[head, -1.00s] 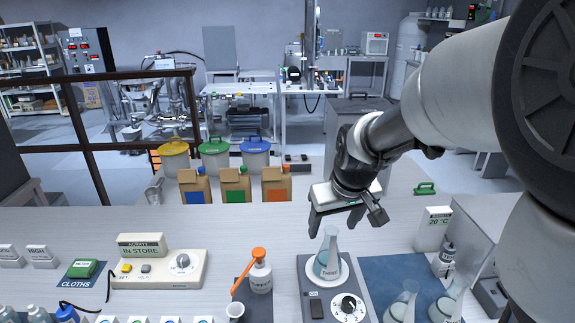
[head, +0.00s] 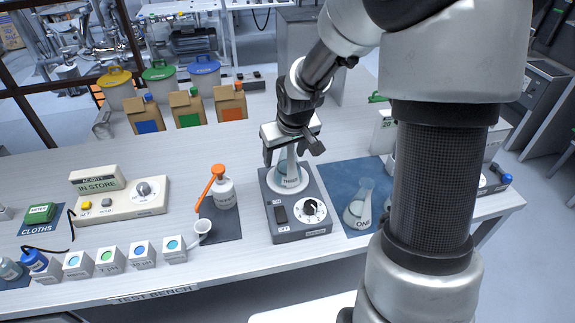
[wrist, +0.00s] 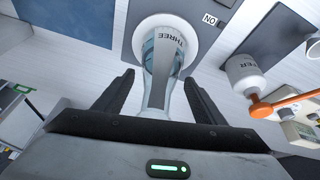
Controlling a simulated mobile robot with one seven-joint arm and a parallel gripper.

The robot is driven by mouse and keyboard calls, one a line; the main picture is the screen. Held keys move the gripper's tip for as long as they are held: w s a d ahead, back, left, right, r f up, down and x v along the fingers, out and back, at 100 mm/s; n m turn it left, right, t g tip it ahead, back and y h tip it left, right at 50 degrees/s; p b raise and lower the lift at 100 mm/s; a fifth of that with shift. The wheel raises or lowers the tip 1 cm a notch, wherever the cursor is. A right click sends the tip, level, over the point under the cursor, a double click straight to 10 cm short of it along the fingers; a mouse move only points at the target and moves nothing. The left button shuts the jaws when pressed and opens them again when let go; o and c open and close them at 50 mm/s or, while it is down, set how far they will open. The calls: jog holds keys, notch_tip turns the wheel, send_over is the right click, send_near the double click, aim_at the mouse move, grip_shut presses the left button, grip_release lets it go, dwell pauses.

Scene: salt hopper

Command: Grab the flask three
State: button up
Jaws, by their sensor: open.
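Flask three (head: 289,174) is a clear conical flask with a label reading THREE. It stands upright on the round white plate of a grey stirrer (head: 290,232) with a black knob. My gripper (head: 294,150) is right above the flask, pointing down, its fingers on either side of the neck. In the wrist view the flask (wrist: 163,65) rises between the two dark open fingers of my gripper (wrist: 159,95), with a gap on each side. The flask's top is hidden behind the gripper body.
Flask ONE (head: 360,205) stands on a blue mat (head: 345,178) to the right. My arm hides part of the right side. The bench behind the stirrer is clear.

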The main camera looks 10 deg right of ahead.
jog(key=shift+s, duration=0.1)
grip_shut()
dwell(0.3)
